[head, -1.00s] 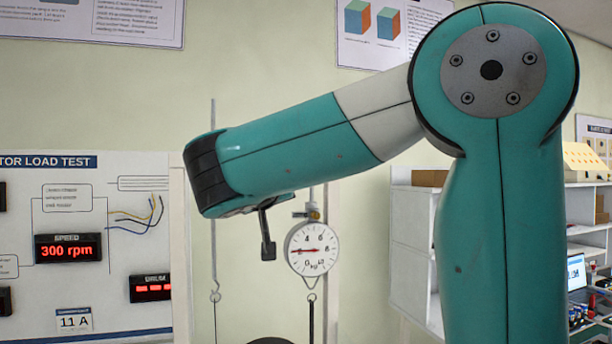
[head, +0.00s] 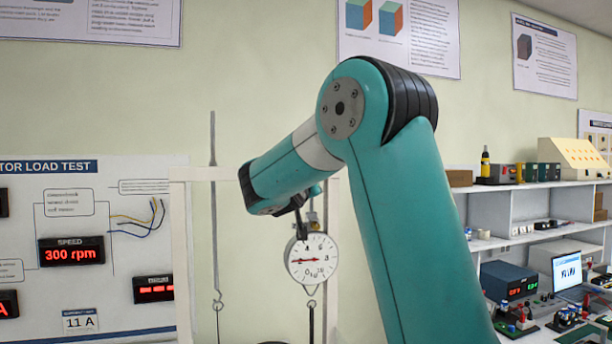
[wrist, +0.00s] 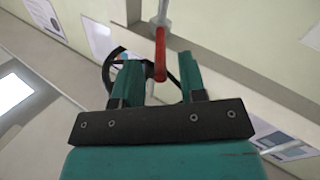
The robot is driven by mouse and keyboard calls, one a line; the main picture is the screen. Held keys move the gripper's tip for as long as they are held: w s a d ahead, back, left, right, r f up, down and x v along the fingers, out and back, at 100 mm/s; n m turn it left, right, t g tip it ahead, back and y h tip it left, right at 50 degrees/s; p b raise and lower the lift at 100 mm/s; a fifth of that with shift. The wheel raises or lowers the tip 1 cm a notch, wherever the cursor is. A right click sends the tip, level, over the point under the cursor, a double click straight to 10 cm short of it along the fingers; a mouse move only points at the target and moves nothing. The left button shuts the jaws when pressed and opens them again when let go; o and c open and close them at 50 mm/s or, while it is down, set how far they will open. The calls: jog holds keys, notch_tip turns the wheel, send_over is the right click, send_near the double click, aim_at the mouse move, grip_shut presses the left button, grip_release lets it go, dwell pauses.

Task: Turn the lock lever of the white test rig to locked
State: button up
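In the wrist view, a short red handle on a grey rod (wrist: 160,55) points toward my gripper; it looks like the lock lever. My gripper (wrist: 160,73) has its two teal fingers apart, one on each side of the red handle, with a gap visible on both sides. I cannot tell how deep the handle sits between them. In the head view my gripper (head: 299,228) is a small dark shape in front of the dial, and the lever cannot be made out. The white frame (head: 203,174) around the hanging dial may be the test rig; my arm covers part of it.
A round white dial gauge (head: 312,258) hangs behind my gripper. A black wheel (wrist: 108,75) is beside the left finger in the wrist view. The motor load test panel (head: 85,220) stands at left. Shelves with instruments (head: 535,187) stand at right.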

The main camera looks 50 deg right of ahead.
jog(key=shift+p+x, duration=0.4)
jog(key=shift+x, duration=0.8)
grip_shut()
jog(key=shift+w, duration=0.1)
